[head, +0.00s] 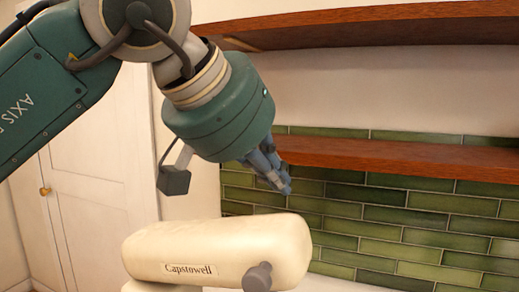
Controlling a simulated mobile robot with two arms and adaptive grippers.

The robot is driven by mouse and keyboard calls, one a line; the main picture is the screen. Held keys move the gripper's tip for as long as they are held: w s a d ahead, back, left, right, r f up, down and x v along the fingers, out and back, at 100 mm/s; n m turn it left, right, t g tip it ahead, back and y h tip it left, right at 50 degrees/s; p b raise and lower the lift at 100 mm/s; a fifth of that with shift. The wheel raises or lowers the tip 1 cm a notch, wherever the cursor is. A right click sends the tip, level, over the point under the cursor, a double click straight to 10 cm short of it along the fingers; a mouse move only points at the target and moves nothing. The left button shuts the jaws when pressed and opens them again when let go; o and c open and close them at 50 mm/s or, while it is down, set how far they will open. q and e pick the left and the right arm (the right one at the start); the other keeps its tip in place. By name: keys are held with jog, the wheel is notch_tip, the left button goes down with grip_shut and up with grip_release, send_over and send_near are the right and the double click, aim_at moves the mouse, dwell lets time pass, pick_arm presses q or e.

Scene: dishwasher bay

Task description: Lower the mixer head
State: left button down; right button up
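The cream mixer head (215,248), marked "Capstowell", lies close to level at the bottom of the head view. A grey knob (257,277) sticks out near its right end. The lower part of the mixer is cut off by the frame's bottom edge. My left gripper (283,187) is just above the right part of the mixer head, with a small gap showing between them in the picture. Its blue-grey fingers point down and look close together, but their gap is not clear from this side. My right gripper is not in view.
Wooden shelves (400,158) run along the wall at the right, above and behind the mixer. Green tiles (400,214) cover the wall behind. A white door (95,190) with a brass knob (45,191) stands at the left.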

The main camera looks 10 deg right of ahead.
pick_arm(q)
jog(key=f, duration=0.3)
jog(key=shift+s+d+f, duration=0.1)
jog(key=shift+s+d, duration=0.2)
jog(key=shift+s, duration=0.05)
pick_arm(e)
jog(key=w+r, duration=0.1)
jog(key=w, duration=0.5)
pick_arm(q)
jog(key=shift+f, duration=0.3)
jog(key=shift+d, duration=0.1)
jog(key=m+t+y+b, duration=0.1)
jog(key=y+b, duration=0.1)
jog(key=b, duration=0.2)
send_near(314, 270)
jog(key=x, duration=0.5)
jog(key=shift+w, duration=0.15)
jog(key=shift+h, duration=0.3)
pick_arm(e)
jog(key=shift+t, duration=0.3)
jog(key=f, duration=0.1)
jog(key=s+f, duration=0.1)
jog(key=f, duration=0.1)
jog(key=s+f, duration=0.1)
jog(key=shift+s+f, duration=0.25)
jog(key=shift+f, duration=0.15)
pick_arm(q)
jog(key=shift+f, duration=0.1)
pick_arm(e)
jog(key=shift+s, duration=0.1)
